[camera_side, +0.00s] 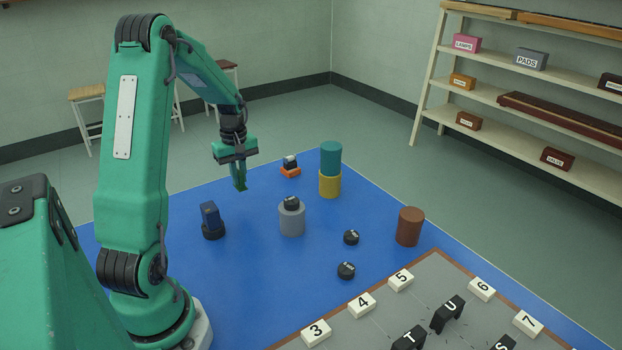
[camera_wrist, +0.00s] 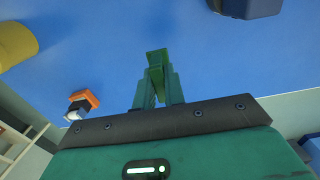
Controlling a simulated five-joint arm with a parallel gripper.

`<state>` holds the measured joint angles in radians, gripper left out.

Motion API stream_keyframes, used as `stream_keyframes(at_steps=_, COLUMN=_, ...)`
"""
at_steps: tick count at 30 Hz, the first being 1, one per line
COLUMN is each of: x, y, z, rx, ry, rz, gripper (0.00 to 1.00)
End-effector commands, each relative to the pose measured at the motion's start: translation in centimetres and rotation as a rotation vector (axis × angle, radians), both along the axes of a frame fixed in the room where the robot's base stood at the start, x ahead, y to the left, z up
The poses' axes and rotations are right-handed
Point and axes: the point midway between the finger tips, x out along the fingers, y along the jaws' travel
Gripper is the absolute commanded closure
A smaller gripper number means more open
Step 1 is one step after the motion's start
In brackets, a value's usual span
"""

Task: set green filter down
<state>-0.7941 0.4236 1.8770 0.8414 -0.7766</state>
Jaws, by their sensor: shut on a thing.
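My gripper (camera_side: 238,176) points down over the far left part of the blue mat. It is shut on the green filter (camera_side: 241,187), a small dark green piece at the fingertips. In the wrist view the filter (camera_wrist: 157,62) sticks out beyond the fingers of my gripper (camera_wrist: 157,92), with blue mat behind it. The filter seems to hang clear of the mat, but its exact height is hard to tell. A dark blue block (camera_side: 210,214) stands in a round black base left of and nearer than the gripper. Part of it shows in the wrist view (camera_wrist: 246,7).
An orange base (camera_side: 290,172) with a black and white piece stands right of the gripper. A teal cylinder (camera_side: 331,158) sits on a yellow one (camera_side: 330,186). A grey cylinder (camera_side: 292,220), black pucks (camera_side: 346,270) and a brown cylinder (camera_side: 409,227) stand nearer. Mat around the filter is bare.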

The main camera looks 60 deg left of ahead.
Motion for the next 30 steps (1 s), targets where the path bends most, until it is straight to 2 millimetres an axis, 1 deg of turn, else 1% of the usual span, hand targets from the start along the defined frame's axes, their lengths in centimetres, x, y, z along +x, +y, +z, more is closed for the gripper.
stream_keyframes(at_steps=1, x=-0.4, y=0.9, z=-0.6, rx=-0.002, ry=0.002, rz=0.005, gripper=1.0)
stream_keyframes(at_steps=3, x=-0.7, y=1.8, z=-1.2, rx=-0.001, ry=0.001, rz=0.004, gripper=1.0)
stream_keyframes(at_steps=6, x=-1.0, y=2.9, z=-1.8, rx=-0.001, ry=0.001, rz=0.002, gripper=1.0)
stream_keyframes(at_steps=9, x=-1.2, y=3.5, z=-2.2, rx=0.0, ry=0.0, rz=0.002, gripper=1.0)
stream_keyframes(at_steps=16, x=-1.3, y=3.7, z=-2.4, rx=0.0, ry=0.0, rz=0.0, gripper=1.0)
stream_keyframes(at_steps=19, x=-1.3, y=3.7, z=-2.8, rx=-0.001, ry=0.001, rz=0.0, gripper=1.0)
stream_keyframes(at_steps=27, x=-1.3, y=3.6, z=-5.7, rx=-0.003, ry=0.002, rz=0.0, gripper=1.0)
stream_keyframes(at_steps=30, x=-1.3, y=3.6, z=-6.3, rx=-0.001, ry=0.001, rz=0.0, gripper=1.0)
